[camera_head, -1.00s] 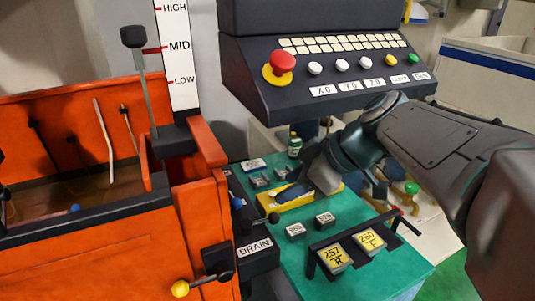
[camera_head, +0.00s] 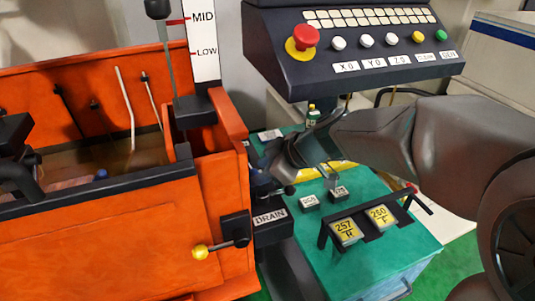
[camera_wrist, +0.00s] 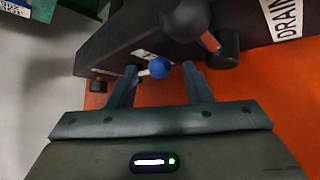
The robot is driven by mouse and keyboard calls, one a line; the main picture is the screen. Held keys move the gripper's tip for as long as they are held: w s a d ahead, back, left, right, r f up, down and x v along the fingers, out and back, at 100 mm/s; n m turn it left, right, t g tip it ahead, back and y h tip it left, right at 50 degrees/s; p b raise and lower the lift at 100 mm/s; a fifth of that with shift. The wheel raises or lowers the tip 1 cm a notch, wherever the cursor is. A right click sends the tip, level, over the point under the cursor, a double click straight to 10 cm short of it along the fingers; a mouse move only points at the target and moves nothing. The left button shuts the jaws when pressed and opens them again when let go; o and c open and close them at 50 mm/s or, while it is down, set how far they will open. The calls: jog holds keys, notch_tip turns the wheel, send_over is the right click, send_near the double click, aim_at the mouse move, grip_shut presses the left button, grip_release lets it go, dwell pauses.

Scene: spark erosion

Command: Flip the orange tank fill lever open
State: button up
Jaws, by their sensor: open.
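The orange tank (camera_head: 90,240) fills the left of the head view, with a black block on its right side. In the wrist view, a lever with a blue ball (camera_wrist: 160,67) on a pale rod sticks out from this block (camera_wrist: 110,40). The small label beside it is unreadable, so I cannot confirm that it is the fill lever. My gripper (camera_wrist: 159,70) is open, with its two fingers on either side of the blue ball; contact is not clear. In the head view my gripper (camera_head: 272,165) is beside the block, and its fingertips are hard to make out.
A dark ball knob (camera_wrist: 185,18) stands close by, near the DRAIN label (camera_head: 270,217). A yellow-ended lever (camera_head: 199,252) is on the tank front. The green table (camera_head: 370,265) holds label blocks and a black rack. The control console (camera_head: 350,45) overhangs behind.

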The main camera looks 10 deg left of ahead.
jog(key=shift+a+f, duration=0.25)
jog(key=shift+c, duration=0.4)
grip_shut()
jog(key=shift+a+f+b, duration=0.1)
jog(key=shift+f+b, duration=0.15)
jog(key=shift+b, duration=0.75)
jog(key=shift+s+a+r+m+t+b, duration=0.15)
jog(key=shift+m+t+b, duration=0.15)
jog(key=shift+m+b, duration=0.15)
